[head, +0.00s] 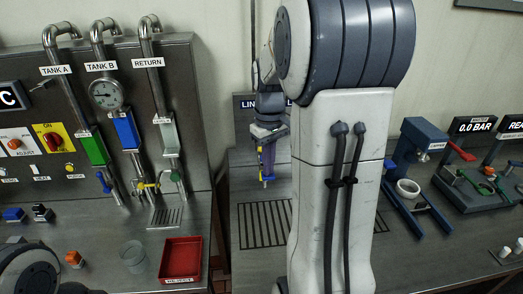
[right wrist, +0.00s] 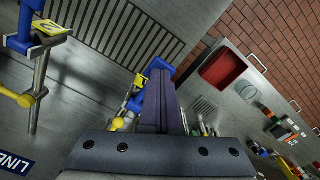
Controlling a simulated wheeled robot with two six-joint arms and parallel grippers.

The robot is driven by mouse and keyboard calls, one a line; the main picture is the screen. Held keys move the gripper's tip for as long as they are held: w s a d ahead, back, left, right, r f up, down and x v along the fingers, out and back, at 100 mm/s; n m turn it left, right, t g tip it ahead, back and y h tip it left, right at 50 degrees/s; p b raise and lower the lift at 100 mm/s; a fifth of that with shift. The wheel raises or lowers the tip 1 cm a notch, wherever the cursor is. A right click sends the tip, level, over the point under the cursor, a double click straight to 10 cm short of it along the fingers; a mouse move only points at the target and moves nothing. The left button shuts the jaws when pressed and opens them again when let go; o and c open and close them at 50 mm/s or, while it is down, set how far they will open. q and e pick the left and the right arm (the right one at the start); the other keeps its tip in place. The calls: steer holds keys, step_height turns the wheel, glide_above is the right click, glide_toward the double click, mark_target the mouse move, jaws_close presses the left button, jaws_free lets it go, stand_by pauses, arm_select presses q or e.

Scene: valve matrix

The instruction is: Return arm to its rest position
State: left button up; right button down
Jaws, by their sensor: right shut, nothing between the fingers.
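My right arm rises large in the middle of the head view, its white link and dark grey joint covering much of the right bench. My left gripper is not in view; only a dark rounded part of my left arm shows at the lower left.
The left bench holds the tank panel (head: 180,90), a red tray (head: 166,272) and a glass beaker (head: 133,254). A blue press frame (head: 421,137) stands right of my arm. Another blue and yellow valve (right wrist: 38,40) stands at left in the wrist view. A gap separates the benches.

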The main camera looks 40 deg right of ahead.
step_height(320, 180, up, 4)
steer(key=shift+f+p, duration=0.15)
steer(key=shift+p, duration=0.95)
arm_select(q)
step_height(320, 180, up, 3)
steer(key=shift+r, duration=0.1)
arm_select(e)
steer(key=shift+f, duration=0.1)
